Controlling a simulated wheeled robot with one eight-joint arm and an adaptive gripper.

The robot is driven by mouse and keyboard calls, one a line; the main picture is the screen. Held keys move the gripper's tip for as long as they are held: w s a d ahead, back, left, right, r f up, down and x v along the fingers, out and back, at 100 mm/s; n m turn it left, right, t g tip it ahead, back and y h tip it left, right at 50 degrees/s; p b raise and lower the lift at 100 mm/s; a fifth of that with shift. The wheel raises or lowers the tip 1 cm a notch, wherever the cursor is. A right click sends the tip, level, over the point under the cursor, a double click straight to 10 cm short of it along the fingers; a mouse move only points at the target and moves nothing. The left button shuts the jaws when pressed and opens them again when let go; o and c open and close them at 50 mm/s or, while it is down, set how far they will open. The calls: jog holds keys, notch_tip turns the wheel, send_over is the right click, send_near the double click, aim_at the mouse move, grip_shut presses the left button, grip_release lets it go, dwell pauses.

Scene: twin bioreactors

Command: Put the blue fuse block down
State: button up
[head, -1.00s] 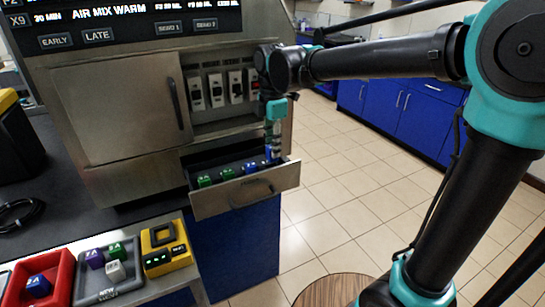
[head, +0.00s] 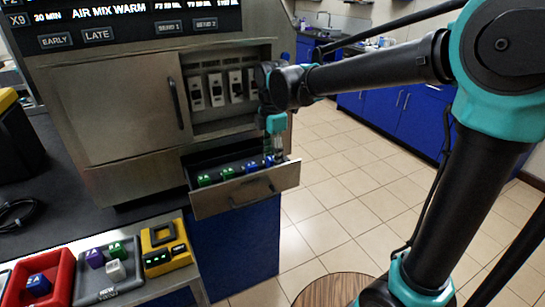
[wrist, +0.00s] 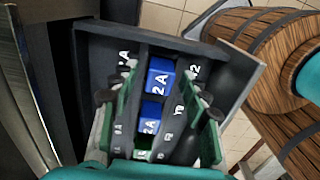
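The blue fuse block (wrist: 160,77), marked 2A, sits between my fingers at the far end of the block row in the wrist view. In the head view it shows as a blue patch (head: 269,160) at the right end of the drawer. My gripper (wrist: 160,72) points down into the open drawer (head: 222,203) and also shows in the head view (head: 278,155). Its fingers stand apart on both sides of the block, with a narrow dark gap visible on each side. The block's underside is hidden.
A second blue block (wrist: 150,116) and green blocks (head: 204,180) share the drawer. Its walls are close around my fingers. A row of switches (head: 216,88) is just above. A red tray (head: 62,280), grey tray (head: 100,285) and yellow device (head: 168,258) stand at lower left.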

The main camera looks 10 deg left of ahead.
notch_tip(320, 180, up, 12)
jog(key=w+d+f+m+t, duration=0.2)
jog(key=d+f+m, duration=0.95)
jog(key=d, duration=0.45)
jog(key=s+d+f+m+t, duration=0.1)
jog(key=s+d+f+m, duration=0.4)
jog(key=d+f+m, duration=0.2)
jog(key=s+d+f+m+t, duration=0.1)
jog(key=s+d+f+m, duration=0.4)
jog(key=d+f+m, duration=0.2)
jog(key=shift+s+d+f, duration=0.35)
jog(key=shift+d+f, duration=0.55)
jog(key=shift+d, duration=0.05)
